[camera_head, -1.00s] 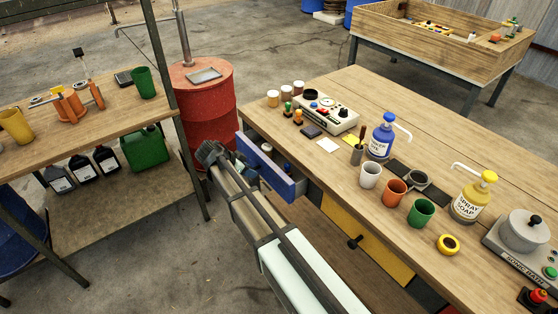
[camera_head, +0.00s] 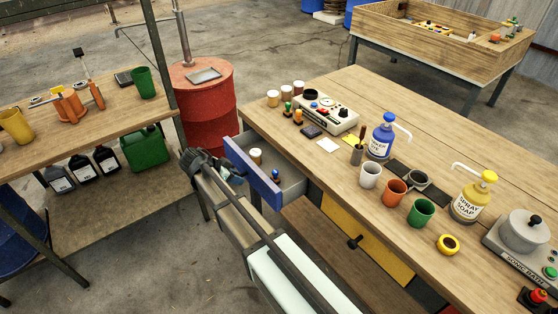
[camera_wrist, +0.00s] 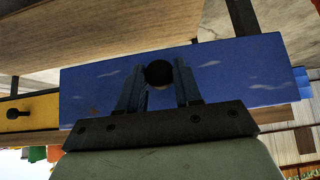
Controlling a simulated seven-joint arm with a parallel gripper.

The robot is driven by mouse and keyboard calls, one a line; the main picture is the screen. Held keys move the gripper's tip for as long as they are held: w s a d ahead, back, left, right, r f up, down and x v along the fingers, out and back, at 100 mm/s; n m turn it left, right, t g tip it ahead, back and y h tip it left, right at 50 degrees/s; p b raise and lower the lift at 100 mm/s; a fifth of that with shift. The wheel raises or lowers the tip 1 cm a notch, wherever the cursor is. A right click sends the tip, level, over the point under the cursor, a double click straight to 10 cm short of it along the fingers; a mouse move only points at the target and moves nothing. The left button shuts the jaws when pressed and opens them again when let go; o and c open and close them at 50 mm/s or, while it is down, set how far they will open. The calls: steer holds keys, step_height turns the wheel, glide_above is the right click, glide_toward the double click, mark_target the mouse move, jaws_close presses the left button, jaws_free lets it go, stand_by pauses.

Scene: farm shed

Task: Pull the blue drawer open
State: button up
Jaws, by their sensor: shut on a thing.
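The blue drawer (camera_head: 252,172) under the near-left end of the workbench stands well out from the bench, and its inside shows from above. A white-lidded jar (camera_head: 256,156) and a small blue item (camera_head: 275,174) are inside it. In the wrist view the blue drawer front (camera_wrist: 235,70) spans the picture, with a round black knob (camera_wrist: 158,73) at its middle. My gripper (camera_wrist: 159,88) has its two fingers on either side of the knob, shut on it. In the head view my gripper (camera_head: 230,174) is at the drawer's front face, and the knob is hidden there.
A yellow drawer (camera_head: 365,245) with a black knob is to the right under the workbench (camera_head: 340,95). A red barrel (camera_head: 207,105) stands behind the drawer. A shelf post (camera_head: 165,100) is to the left. Open floor lies between the shelf and the drawer.

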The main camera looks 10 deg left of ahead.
steer(key=shift+s+a, duration=0.95)
steer(key=o, duration=1.6)
steer(key=v, duration=0.7)
